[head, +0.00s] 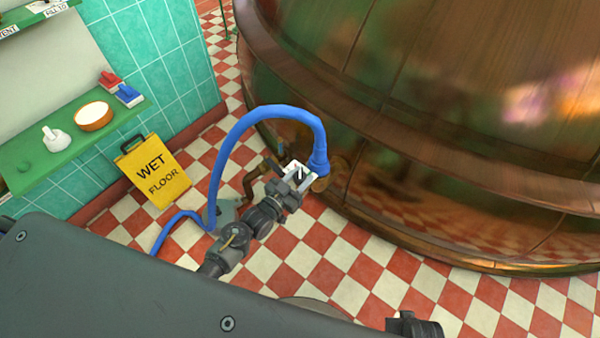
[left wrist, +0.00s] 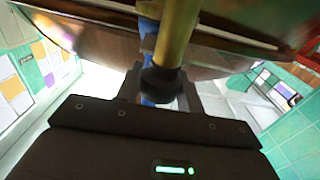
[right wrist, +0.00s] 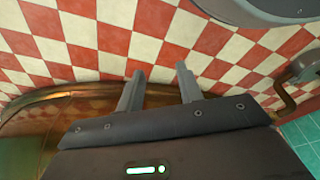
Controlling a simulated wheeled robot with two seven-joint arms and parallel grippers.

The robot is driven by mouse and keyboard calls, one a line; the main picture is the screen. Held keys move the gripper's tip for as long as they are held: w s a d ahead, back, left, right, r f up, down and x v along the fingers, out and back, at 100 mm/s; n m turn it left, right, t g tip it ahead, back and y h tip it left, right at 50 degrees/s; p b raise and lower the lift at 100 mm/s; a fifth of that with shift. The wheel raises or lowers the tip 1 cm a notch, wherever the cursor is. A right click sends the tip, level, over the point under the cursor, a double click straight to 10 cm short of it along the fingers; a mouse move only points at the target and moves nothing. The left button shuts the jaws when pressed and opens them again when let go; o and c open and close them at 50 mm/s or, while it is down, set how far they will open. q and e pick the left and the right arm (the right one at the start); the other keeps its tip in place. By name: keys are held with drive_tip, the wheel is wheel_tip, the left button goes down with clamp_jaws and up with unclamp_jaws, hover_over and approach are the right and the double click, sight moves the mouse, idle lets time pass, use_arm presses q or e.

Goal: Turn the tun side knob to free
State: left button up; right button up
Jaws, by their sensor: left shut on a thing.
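The large copper tun (head: 430,130) fills the right of the head view. Its lower wall also shows across the top of the left wrist view (left wrist: 100,50). My left gripper (head: 298,174) is beside the tun's lower left side, next to the end of the blue hose. In the left wrist view its fingers are shut on a black knob (left wrist: 161,80), below a brass pipe (left wrist: 178,35). In the head view the gripper mostly hides the knob. My right gripper (right wrist: 158,90) is open and empty above the floor in the right wrist view.
A blue hose (head: 240,125) arches over from the floor to a fitting near the tun. A yellow wet floor sign (head: 157,172) stands at the left.

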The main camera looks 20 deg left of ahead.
use_arm(q)
drive_tip(key=shift+n+t+y+p, duration=0.35)
drive_tip(key=shift+n+t+y, duration=0.25)
drive_tip(key=shift+n+y, duration=0.9)
use_arm(e)
drive_tip(key=shift+s+d+f, duration=0.2)
drive_tip(key=shift+s+f, duration=0.15)
drive_tip(key=shift+f, duration=0.4)
drive_tip(key=shift+s+d+f, duration=0.2)
drive_tip(key=shift+s+f, duration=0.15)
drive_tip(key=shift+f, duration=0.35)
use_arm(q)
drive_tip(key=shift+m+y, duration=0.3)
drive_tip(key=o, duration=1)
drive_tip(key=s+a, duration=0.2)
drive_tip(key=s, duration=0.8)
drive_tip(key=shift+s, duration=0.35)
use_arm(e)
drive_tip(key=shift+s+d+f, duration=0.4)
drive_tip(key=shift+s+f, duration=0.1)
drive_tip(key=shift+f, duration=0.25)
